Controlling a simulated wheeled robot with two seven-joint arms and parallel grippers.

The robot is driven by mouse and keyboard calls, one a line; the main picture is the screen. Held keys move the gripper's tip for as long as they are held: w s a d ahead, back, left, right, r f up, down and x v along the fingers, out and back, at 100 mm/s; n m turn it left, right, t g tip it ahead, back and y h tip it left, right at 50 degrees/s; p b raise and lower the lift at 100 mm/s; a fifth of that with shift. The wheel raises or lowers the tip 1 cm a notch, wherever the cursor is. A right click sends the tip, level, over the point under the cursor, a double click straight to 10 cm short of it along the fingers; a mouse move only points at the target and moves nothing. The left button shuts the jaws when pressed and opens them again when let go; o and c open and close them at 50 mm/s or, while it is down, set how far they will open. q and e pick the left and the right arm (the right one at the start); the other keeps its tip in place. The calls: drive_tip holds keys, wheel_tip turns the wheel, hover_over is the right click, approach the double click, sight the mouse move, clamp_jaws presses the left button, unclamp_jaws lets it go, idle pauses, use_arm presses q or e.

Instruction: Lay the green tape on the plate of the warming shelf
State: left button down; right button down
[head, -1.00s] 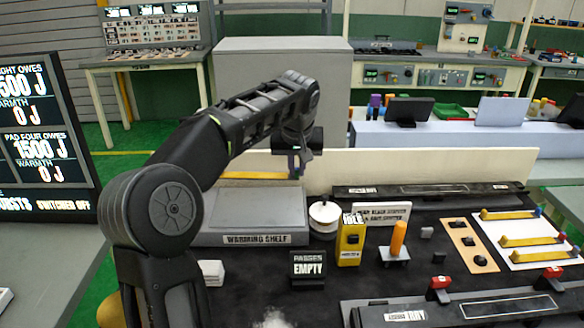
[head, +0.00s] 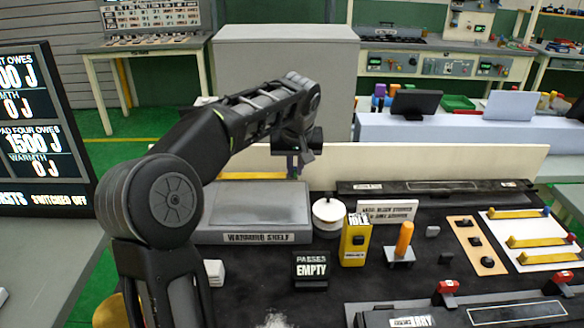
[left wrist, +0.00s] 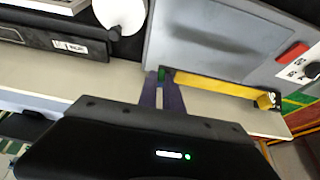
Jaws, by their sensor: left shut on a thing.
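The green tape is a yellow strip with a green end; it shows in the head view (head: 252,176) and in the left wrist view (left wrist: 215,87). My left gripper (head: 291,170) is shut on the green end, seen between its purple fingertips (left wrist: 162,82) in the left wrist view. The strip runs level along the back edge of the warming shelf's grey plate (head: 250,205). I cannot tell whether it touches the plate. The plate is bare (left wrist: 225,30). My right gripper is not in view.
A cream wall (head: 420,160) stands behind the shelf. A white round pot (head: 328,213), a yellow "idle" box (head: 355,240) and a "passes empty" sign (head: 311,268) stand right of the shelf and in front. More yellow strips lie on a white board (head: 535,241).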

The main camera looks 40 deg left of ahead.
use_arm(q)
drive_tip(key=shift+d+f+b, duration=0.6)
drive_tip(key=shift+d+b, duration=0.05)
drive_tip(key=shift+b, duration=0.05)
drive_tip(key=f, duration=0.1)
drive_tip(key=f+b, duration=0.2)
drive_tip(key=shift+a+f, duration=0.15)
drive_tip(key=shift+a, duration=0.1)
drive_tip(key=shift+s+f+b, duration=0.1)
drive_tip(key=shift+f+b, duration=0.25)
drive_tip(key=shift+b, duration=0.1)
drive_tip(key=shift+f+b, duration=0.5)
drive_tip(key=shift+f, duration=0.35)
drive_tip(key=c, duration=1.4)
unclamp_jaws()
drive_tip(key=shift+c, duration=0.2)
drive_tip(key=v, duration=0.7)
drive_tip(key=shift+s+d+r, duration=0.15)
drive_tip(key=shift+s+r, duration=0.05)
drive_tip(key=shift+r, duration=0.15)
